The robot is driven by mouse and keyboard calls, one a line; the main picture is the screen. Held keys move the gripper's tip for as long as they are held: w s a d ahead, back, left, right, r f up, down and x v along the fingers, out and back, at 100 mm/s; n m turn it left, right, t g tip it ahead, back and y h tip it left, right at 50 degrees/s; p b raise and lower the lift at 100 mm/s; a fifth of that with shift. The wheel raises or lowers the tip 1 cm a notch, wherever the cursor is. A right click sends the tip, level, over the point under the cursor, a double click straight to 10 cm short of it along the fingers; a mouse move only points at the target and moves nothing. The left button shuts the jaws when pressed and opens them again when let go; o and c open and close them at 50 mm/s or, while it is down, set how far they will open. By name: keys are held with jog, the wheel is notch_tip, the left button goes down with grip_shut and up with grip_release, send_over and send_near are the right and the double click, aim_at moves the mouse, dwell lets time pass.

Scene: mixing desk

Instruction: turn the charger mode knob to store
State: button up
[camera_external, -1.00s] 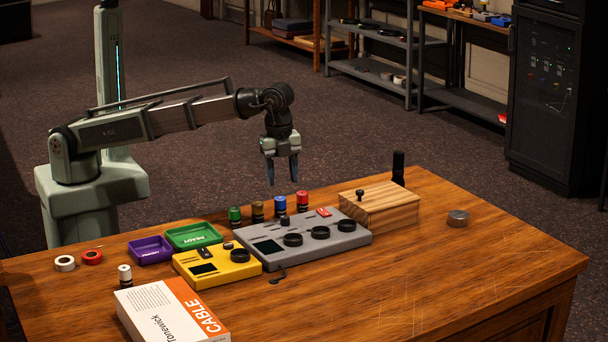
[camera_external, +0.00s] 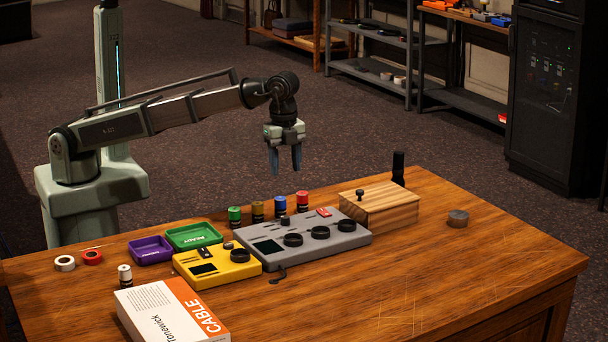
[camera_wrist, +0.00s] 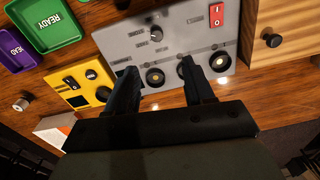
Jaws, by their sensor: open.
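My gripper (camera_external: 285,169) is open and empty, above and behind the grey box, touching nothing. In the wrist view its fingers (camera_wrist: 158,67) partly cover the grey box (camera_wrist: 130,48).
Several capped cylinders, including a green one (camera_external: 235,214) and a red one (camera_external: 302,200), stand behind the grey box. A wooden box (camera_external: 390,214) stands to its right. Green (camera_external: 196,233) and purple (camera_external: 150,249) trays and a cable carton (camera_external: 160,312) are at left. The desk's front right is clear.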

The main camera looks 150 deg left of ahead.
aim_at(285, 217)
notch_tip(285, 217, down, 14)
jog(key=n, duration=0.4)
jog(key=shift+d+r, duration=0.1)
jog(key=shift+d, duration=0.05)
dwell(0.5)
jog(key=shift+c, duration=0.4)
grip_shut()
